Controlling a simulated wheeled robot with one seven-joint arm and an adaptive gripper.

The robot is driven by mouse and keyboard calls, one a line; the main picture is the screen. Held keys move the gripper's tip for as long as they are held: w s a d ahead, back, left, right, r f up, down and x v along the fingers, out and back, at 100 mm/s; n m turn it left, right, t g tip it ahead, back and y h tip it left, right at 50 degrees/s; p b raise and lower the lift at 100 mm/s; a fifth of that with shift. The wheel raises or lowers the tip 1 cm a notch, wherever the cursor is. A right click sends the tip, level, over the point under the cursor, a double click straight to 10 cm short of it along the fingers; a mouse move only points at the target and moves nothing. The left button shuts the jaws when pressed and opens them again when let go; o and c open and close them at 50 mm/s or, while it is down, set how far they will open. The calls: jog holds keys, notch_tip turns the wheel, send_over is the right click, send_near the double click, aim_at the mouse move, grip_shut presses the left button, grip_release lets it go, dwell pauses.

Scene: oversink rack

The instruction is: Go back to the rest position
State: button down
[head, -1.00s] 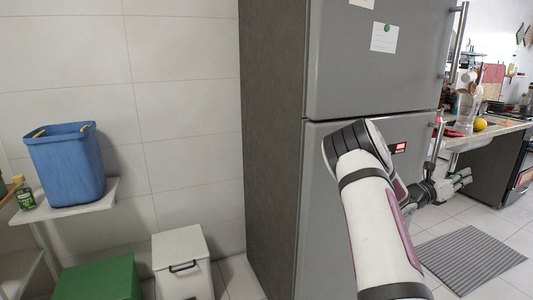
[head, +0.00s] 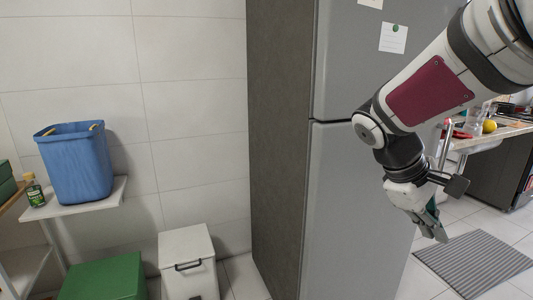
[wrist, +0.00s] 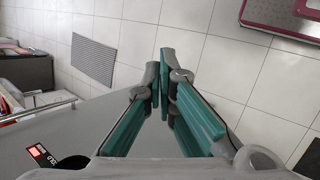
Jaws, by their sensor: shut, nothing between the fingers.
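My gripper (head: 432,222) hangs at the right of the head view, in front of the fridge (head: 372,200), pointing down toward the floor. Its fingers are together with nothing between them. In the wrist view the green-padded fingers of my gripper (wrist: 162,90) converge near the middle, with tiled floor beyond and the grey fridge surface (wrist: 90,120) below left. My arm is raised and folded at the upper right of the head view.
A blue bin (head: 76,165) and a green bottle (head: 33,190) stand on a white shelf at left. A white lidded bin (head: 187,262) and a green box (head: 103,278) are below. A counter (head: 490,138) is at right. A striped mat (head: 475,262) lies on open floor.

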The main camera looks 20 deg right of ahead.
jog(key=s+a+f+m+t+y, duration=0.15)
jog(key=s+a, duration=0.25)
jog(key=a, duration=0.4)
jog(key=s+a+t+y, duration=0.1)
jog(key=s+a+y, duration=0.25)
jog(key=a, duration=0.45)
jog(key=s+a+f+m+t+y, duration=0.1)
jog(key=s+a, duration=0.3)
jog(key=a, duration=0.4)
notch_tip(320, 180, up, 16)
jog(key=t+p, duration=0.3)
jog(key=p, duration=1.1)
jog(key=shift+w+r, duration=0.2)
jog(key=shift+r, duration=0.05)
jog(key=shift+n, duration=0.25)
